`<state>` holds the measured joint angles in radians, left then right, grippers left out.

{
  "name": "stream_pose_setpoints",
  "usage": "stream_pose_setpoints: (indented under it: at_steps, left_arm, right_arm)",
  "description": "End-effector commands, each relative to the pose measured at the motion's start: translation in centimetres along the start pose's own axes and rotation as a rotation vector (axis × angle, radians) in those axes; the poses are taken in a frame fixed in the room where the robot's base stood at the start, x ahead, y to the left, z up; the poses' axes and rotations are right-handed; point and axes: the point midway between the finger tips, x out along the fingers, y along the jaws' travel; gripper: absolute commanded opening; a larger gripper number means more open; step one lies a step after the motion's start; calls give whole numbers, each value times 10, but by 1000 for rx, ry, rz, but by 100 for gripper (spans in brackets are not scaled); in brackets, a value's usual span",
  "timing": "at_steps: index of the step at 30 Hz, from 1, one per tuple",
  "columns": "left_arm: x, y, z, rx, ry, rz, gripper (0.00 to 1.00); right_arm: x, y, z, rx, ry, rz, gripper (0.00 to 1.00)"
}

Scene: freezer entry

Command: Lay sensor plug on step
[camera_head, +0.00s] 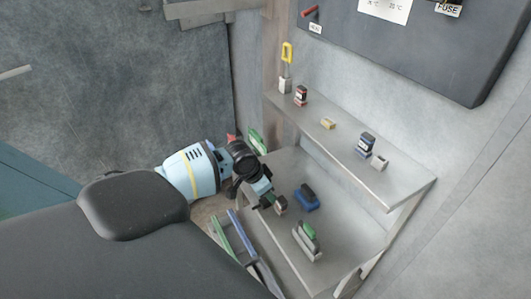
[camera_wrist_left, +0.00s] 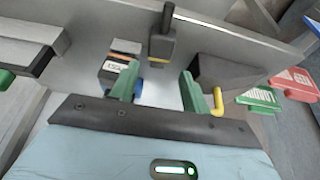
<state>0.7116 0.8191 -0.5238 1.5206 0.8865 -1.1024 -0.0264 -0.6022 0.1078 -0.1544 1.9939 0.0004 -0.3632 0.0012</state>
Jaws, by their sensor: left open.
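My left gripper (camera_head: 270,197) reaches over the lower step (camera_head: 325,225) from its left side in the head view. In the left wrist view its green-padded fingers (camera_wrist_left: 160,88) stand apart with nothing clearly held between them. A small grey-brown piece (camera_head: 281,205) is close to the fingertips; I cannot tell if they touch it. In the wrist view a black plug-like piece with a yellow band (camera_wrist_left: 162,38) is beyond the gap between the fingers. I cannot tell for certain which piece is the sensor plug. My right gripper is not in view.
A blue block (camera_head: 307,197) and a green-topped grey device (camera_head: 306,240) stand on the lower step. A dark fuse box (camera_head: 420,40) hangs above. Bare step lies right of the blue block.

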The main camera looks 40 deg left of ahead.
Motion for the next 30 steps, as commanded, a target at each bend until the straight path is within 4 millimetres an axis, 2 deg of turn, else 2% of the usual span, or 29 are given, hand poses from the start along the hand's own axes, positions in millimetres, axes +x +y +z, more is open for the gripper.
stream_pose_setpoints:
  at_steps: [1,3,7,15,19,24,30]
  left_arm:
    - [4,6,3,2,-6,13,53]
    - [3,6,3,3,-7,13,53]
    - [-8,6,2,3,-5,13,53]
    - [-53,2,1,3,-1,4,53]
    - [-69,0,0,1,1,2,53]
    - [-78,0,1,0,-1,2,53]
    - [-78,0,1,-1,-1,1,53]
  right_arm:
    - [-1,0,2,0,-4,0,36]
    - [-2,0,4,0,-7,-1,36]
    - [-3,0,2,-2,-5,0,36]
    - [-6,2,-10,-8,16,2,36]
    - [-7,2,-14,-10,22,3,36]
    - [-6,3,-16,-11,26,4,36]
    - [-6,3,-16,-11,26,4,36]
